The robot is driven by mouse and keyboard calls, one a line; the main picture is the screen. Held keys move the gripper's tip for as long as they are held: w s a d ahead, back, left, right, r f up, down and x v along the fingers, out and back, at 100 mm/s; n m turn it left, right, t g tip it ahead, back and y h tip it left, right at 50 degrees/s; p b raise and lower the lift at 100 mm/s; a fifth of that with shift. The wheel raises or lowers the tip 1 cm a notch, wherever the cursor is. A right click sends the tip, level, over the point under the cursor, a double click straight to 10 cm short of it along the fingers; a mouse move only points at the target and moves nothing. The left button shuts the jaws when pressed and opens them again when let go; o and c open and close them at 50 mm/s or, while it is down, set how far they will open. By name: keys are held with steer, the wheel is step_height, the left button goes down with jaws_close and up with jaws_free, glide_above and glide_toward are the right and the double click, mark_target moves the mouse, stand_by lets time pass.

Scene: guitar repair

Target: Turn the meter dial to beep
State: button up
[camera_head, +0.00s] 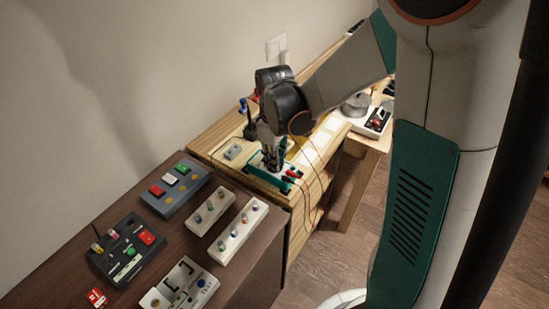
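A green-edged device that looks like the meter (257,171) lies on the light wooden bench, with red and black leads at its right side. My gripper (270,166) points down right over it, at or very near its face. My gripper and wrist cover most of the face, so the dial and its setting are hidden. Whether my fingers touch the dial, and how far apart they are, is too small to tell.
A black upright tool (249,127) and a small grey box (233,152) are near my gripper on the bench. The darker table in front holds a grey button box (174,188), a black control box (127,250) and white knob panels (242,225). The wall is behind.

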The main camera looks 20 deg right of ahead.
steer(key=shift+n, duration=0.3)
jaws_close()
steer(key=n, duration=1.3)
stand_by(0.4)
steer(key=o, duration=0.6)
jaws_free()
steer(key=shift+o, duration=0.2)
steer(key=shift+r, duration=0.1)
step_height(320, 180, up, 12)
